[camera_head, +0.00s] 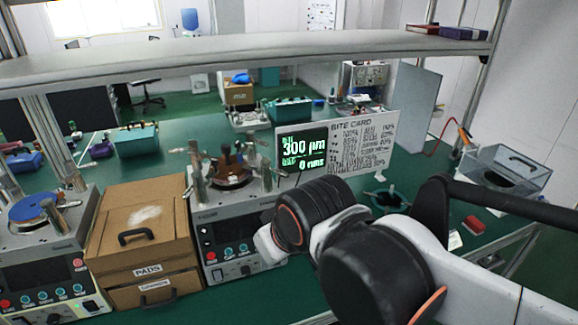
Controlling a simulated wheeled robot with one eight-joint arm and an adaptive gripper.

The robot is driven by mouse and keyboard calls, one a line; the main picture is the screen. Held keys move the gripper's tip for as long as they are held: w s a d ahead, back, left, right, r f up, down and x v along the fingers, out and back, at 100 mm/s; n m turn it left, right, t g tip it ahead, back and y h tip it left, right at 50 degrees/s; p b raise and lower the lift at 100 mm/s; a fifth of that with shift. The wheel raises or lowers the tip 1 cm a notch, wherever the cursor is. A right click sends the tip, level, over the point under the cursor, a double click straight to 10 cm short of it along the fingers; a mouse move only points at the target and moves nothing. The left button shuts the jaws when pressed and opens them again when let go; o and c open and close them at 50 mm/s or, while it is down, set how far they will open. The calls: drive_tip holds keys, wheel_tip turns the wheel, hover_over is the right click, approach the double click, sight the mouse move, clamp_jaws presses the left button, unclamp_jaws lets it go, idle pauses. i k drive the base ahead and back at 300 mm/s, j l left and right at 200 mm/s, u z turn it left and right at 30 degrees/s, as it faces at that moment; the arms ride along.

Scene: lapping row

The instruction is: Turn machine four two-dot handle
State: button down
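A lapping machine (212,226) with a grey body stands at the centre of the bench. It has a brown round plate and upright metal posts and handles (198,172) on top, and coloured buttons on its front. Its number and any dot marks are too small to read. A second machine (62,262) with a blue disc (34,206) stands at the left edge. My arm reaches in from the lower right and covers the right side of the centre machine. No gripper fingers show.
A wooden box (140,210) labelled PADS stands between the two machines. A display card (362,148) reading 300 µm stands behind my arm. A shelf (250,55) crosses above the bench. A clear case (508,172) and a red block (474,225) lie at the right.

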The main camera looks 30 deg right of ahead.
sight(266, 170)
drive_tip(key=k+l, duration=0.2)
drive_tip(key=l, duration=0.2)
drive_tip(key=k+l+u, duration=0.1)
drive_tip(key=k+l, duration=0.35)
drive_tip(key=l, duration=0.3)
drive_tip(key=i+l, duration=0.1)
drive_tip(key=l, duration=0.3)
drive_tip(key=i+l+u, duration=0.1)
drive_tip(key=l, duration=0.25)
drive_tip(key=i+l, duration=0.1)
drive_tip(key=l, duration=0.3)
drive_tip(key=i+u, duration=0.15)
drive_tip(key=i+j, duration=0.05)
drive_tip(key=i, duration=0.05)
